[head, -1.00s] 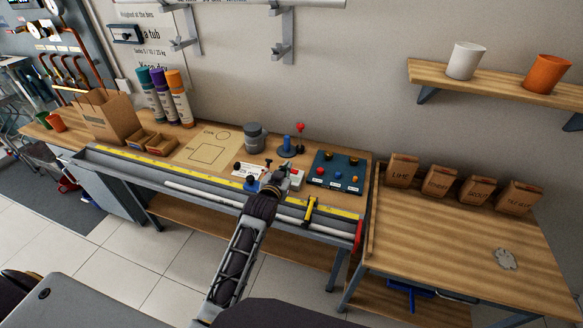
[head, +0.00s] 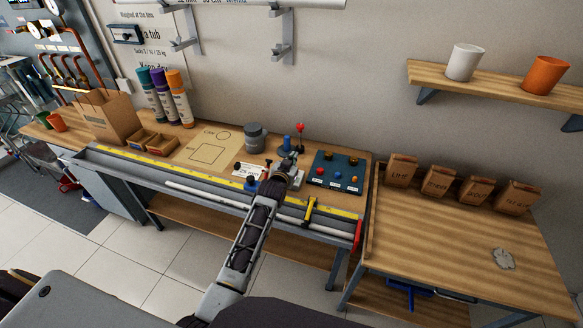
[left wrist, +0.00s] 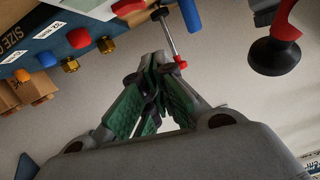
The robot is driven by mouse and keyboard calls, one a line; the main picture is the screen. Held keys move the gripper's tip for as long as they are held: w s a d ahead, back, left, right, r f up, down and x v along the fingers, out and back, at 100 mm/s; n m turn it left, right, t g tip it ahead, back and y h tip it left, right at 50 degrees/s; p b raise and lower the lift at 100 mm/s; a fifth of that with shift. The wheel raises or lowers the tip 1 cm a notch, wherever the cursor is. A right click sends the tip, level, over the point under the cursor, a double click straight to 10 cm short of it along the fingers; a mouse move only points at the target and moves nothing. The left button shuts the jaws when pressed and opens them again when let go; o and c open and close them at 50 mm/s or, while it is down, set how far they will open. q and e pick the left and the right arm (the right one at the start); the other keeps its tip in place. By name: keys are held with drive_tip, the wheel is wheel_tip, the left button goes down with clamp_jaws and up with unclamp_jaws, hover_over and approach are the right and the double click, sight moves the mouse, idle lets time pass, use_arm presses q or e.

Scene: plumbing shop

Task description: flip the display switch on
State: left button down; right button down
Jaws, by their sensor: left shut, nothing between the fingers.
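My left gripper (head: 292,160) is over the back part of the bench with its fingers together and nothing between them. In the left wrist view its green-padded fingers (left wrist: 150,100) point at a thin metal lever with a red tip (left wrist: 180,64), close to it; I cannot tell whether they touch. In the head view a red-topped lever (head: 300,128) stands behind the gripper, beside a blue cylinder (head: 286,143). A small pale box (head: 300,182) is mostly hidden by the gripper. No label shows which part is the display switch. My right gripper is not seen.
A dark blue panel with coloured knobs (head: 336,172) is right of the gripper. A red and black piece (head: 267,168) and a white card (head: 250,170) are to its left. A grey round container (head: 254,137) stands behind. A yellow ruler strip (head: 200,172) runs along the bench front.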

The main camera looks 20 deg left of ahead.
use_arm(q)
drive_tip(key=shift+w+a+f, duration=0.1)
drive_tip(key=shift+f, duration=0.7)
drive_tip(key=shift+w+a+f, duration=0.1)
drive_tip(key=shift+f, duration=1.1)
